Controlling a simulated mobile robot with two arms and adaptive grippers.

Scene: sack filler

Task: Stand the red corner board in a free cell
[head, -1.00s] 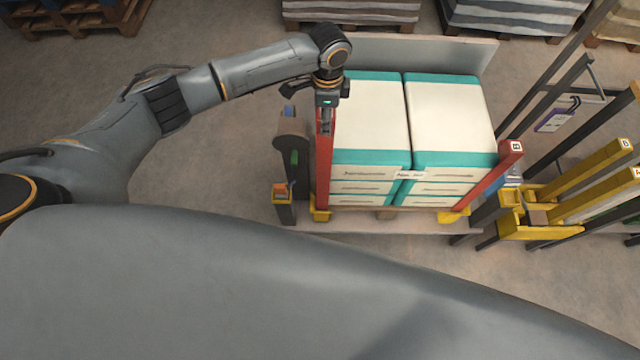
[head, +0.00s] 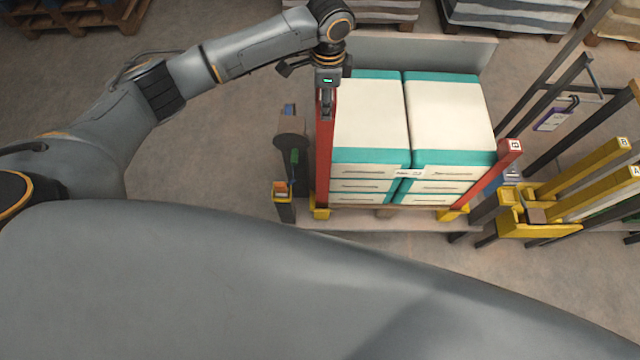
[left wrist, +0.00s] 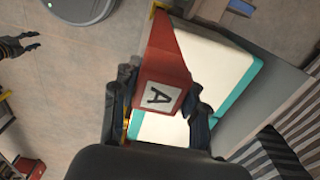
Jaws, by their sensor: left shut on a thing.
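My left gripper (head: 327,108) is shut on the upper end of a red corner board (head: 324,160). The board stands near upright along the left front corner of the sack stack, its lower end at a yellow corner foot (head: 320,213). In the left wrist view the board's top (left wrist: 163,88) carries a white label "A" between the fingers. Another red corner board (head: 488,178), labelled "B", leans at the right front corner. At right is a yellow rack of cells (head: 512,222) with yellow boards labelled "B" (head: 590,168) and "A" (head: 595,195). My right gripper (left wrist: 25,46) shows open and empty in the left wrist view.
White and teal sacks (head: 450,115) are stacked on the pallet, close beside the held board. A grey panel (head: 430,52) stands behind them. A dark post with an orange and yellow top (head: 283,190) stands left of the board. Dark frame bars (head: 555,105) rise at right.

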